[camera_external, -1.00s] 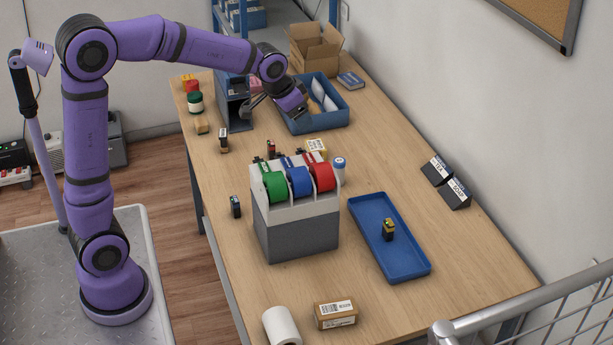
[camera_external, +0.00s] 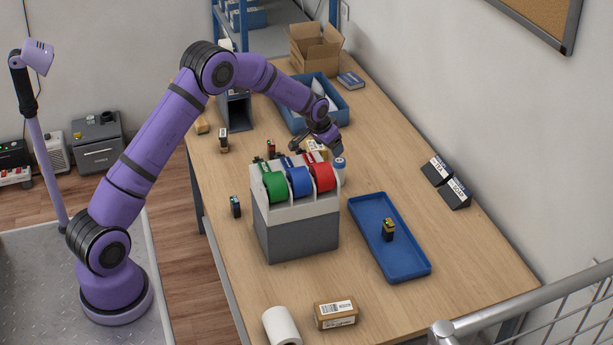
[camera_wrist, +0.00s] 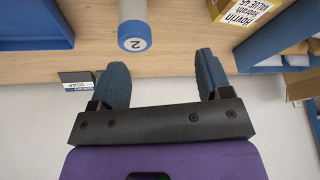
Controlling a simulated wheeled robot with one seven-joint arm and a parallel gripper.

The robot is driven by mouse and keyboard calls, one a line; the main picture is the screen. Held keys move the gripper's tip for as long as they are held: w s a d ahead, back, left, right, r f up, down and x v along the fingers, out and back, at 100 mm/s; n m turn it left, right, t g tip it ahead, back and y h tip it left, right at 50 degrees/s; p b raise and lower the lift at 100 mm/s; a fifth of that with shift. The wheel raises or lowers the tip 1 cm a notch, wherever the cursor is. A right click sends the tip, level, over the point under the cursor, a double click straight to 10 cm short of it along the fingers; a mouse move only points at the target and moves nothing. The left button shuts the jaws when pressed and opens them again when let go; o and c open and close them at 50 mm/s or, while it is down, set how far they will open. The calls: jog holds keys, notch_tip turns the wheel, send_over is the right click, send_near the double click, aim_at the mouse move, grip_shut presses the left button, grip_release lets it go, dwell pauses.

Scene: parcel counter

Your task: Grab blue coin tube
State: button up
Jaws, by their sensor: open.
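The blue coin tube (camera_external: 339,169) stands upright on the counter just right of the tape dispenser, a pale tube with a blue top. In the wrist view, the coin tube (camera_wrist: 132,34) shows a blue end with a round face marked 2, top centre, just beyond the fingertips. My gripper (camera_external: 337,149) is just above and behind the tube's top in the outside view. In the wrist view, my gripper (camera_wrist: 160,62) has its two blue-grey fingers spread with nothing between them. The tube lies ahead of the gap, toward the left finger.
The grey dispenser (camera_external: 295,238) with green, blue and red rolls stands close left of the tube. A yellow labelled box (camera_wrist: 237,8) is behind it. A blue tray (camera_external: 416,262) holding a small dark item is in front right.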

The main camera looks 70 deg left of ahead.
aim_at(339, 160)
jog(key=shift+w+d+f+h, duration=0.2)
jog(key=shift+d+f, duration=0.2)
jog(key=shift+d, duration=0.15)
jog(key=shift+w+d+f+h, duration=0.1)
jog(key=shift+w+d+f, duration=0.1)
jog(key=shift+d+f, duration=0.3)
jog(key=shift+x, duration=3.4)
jog(key=shift+w+d, duration=0.1)
jog(key=shift+w, duration=0.05)
jog(key=shift+c, duration=0.2)
jog(key=c, duration=1.1)
